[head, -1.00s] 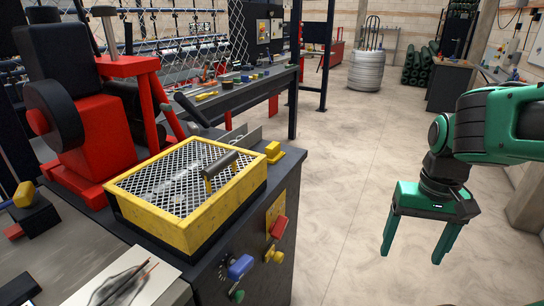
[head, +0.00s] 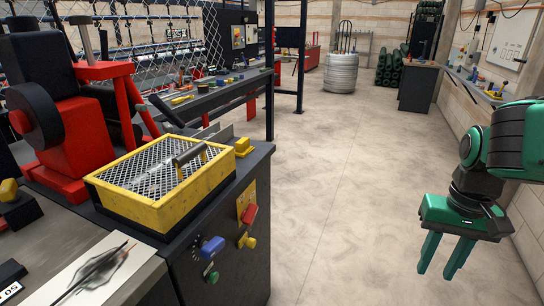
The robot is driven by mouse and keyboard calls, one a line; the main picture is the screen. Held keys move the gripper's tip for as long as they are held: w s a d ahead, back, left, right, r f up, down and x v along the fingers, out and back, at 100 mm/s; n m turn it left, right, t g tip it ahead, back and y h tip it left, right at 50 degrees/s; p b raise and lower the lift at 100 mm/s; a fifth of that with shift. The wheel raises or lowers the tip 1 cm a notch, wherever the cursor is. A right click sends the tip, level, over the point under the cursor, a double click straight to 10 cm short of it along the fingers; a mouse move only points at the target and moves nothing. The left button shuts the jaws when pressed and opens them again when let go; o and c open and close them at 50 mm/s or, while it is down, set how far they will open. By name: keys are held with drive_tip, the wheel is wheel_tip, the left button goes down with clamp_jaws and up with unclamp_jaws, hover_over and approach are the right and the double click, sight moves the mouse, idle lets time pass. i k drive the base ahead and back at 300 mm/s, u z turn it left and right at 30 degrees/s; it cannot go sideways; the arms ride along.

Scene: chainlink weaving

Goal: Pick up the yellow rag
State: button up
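I cannot make out a yellow rag for certain in the head view. Small yellow items (head: 183,99) lie on the long bench at the back, too small to tell apart. My gripper (head: 438,273) hangs at the lower right over bare floor, fingers pointing down. A gap shows between its fingers, and it is empty. It is well apart from the benches and touches nothing.
A yellow mesh-topped box (head: 160,212) sits on a dark cabinet (head: 230,240) at left, beside a red machine (head: 75,130). A metal drum (head: 341,72) and a dark cabinet (head: 417,85) stand at the back. A shelf (head: 478,84) runs along the right wall. The middle floor (head: 330,190) is clear.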

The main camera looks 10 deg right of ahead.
sight(243, 148)
drive_tip(key=z, duration=0.4)
drive_tip(key=k, duration=0.9)
drive_tip(key=z, duration=0.3)
drive_tip(key=i, duration=0.95)
drive_tip(key=u, duration=0.45)
drive_tip(key=i, duration=1.1)
drive_tip(key=u, duration=0.35)
